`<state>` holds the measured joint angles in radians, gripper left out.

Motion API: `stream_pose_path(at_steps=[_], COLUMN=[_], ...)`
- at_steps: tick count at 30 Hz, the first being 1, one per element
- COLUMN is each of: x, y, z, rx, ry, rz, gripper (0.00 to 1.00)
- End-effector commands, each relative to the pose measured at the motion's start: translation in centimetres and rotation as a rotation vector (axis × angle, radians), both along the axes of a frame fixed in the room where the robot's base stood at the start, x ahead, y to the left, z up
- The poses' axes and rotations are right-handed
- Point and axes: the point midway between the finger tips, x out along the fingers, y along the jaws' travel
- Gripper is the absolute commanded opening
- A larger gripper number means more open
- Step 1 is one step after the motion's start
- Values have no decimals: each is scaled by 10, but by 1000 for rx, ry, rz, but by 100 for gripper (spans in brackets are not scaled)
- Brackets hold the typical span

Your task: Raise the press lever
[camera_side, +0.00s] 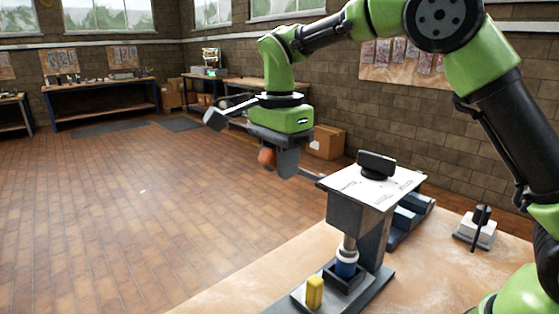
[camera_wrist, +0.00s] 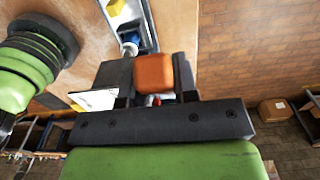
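The press (camera_side: 372,225) stands on the wooden bench, with a white-topped head and a black block on it. Its lever (camera_side: 311,175) sticks out to the left of the head, tilted slightly up toward its orange knob (camera_side: 266,157). My gripper (camera_side: 280,160) is at the lever's outer end, left of the press head. In the wrist view the orange knob (camera_wrist: 155,71) sits between both fingers, which appear to touch its sides. The near finger hides part of the knob in the side view. Under the ram is a blue cylindrical part (camera_side: 346,262), also in the wrist view (camera_wrist: 130,40).
A yellow block (camera_side: 315,292) stands on the press base near its front. Blue-grey blocks (camera_side: 408,220) lie behind the press, and a small white block with a black upright part (camera_side: 476,228) is to the right. Open floor lies left of my gripper.

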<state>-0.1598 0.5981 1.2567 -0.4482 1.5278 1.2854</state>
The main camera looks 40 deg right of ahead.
Motion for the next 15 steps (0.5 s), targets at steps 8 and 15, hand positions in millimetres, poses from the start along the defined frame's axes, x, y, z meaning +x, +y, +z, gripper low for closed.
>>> stream_pose_path(at_steps=[8,15], x=[0,0], y=[0,-1], z=[0,1], rx=[1,5], ry=[-1,-1], rz=[0,0], gripper=[0,0])
